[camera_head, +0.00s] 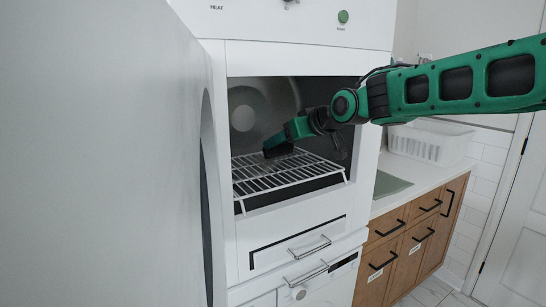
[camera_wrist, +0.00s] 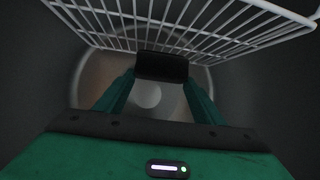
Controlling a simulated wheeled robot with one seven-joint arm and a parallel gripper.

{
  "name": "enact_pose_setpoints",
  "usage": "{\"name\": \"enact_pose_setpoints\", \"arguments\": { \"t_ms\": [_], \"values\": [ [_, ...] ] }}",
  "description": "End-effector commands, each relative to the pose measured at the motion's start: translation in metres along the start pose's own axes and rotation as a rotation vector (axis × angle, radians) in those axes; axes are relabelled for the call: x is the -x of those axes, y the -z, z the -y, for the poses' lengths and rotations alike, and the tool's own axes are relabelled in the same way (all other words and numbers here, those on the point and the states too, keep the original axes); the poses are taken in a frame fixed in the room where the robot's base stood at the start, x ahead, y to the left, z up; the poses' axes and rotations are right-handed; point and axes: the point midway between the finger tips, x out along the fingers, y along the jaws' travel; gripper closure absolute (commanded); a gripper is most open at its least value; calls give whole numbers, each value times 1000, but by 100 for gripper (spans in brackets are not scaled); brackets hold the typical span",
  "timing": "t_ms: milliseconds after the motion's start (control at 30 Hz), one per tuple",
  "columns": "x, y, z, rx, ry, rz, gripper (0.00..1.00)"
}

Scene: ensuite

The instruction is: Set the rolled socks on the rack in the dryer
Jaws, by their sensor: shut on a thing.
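The rolled socks are a small dark bundle (camera_head: 279,151) just over the back part of the white wire rack (camera_head: 248,187) inside the open dryer (camera_head: 280,224). My gripper (camera_head: 275,146) reaches in from the right and is shut on the socks. In the wrist view the dark socks (camera_wrist: 162,67) sit between the two green fingers, close to the bars of the rack (camera_wrist: 235,42). Whether the socks touch the bars I cannot tell. The rack looks otherwise empty.
The grey drum back (camera_head: 243,118) lies behind the rack. A large white door or panel (camera_head: 95,150) fills the left side. On the right, a white basket (camera_head: 430,145) and a green mat (camera_head: 390,183) lie on the counter above wooden drawers (camera_head: 405,245).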

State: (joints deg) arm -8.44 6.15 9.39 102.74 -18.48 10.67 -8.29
Motion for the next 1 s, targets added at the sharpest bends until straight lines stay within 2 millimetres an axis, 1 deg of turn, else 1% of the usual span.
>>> {"name": "enact_pose_setpoints", "arguments": {
  "t_ms": [200,267,667,700,767,1000],
  "values": [
    [-14,-26,1,-1,2,5,60],
    [-17,-31,1,-1,1,3,60],
    [-19,-36,1,-1,0,2,60],
    [-19,-36,1,-1,0,1,33],
    [-19,-35,1,-1,0,1,19],
    [-19,-35,1,0,0,2,18]
  ]
}}
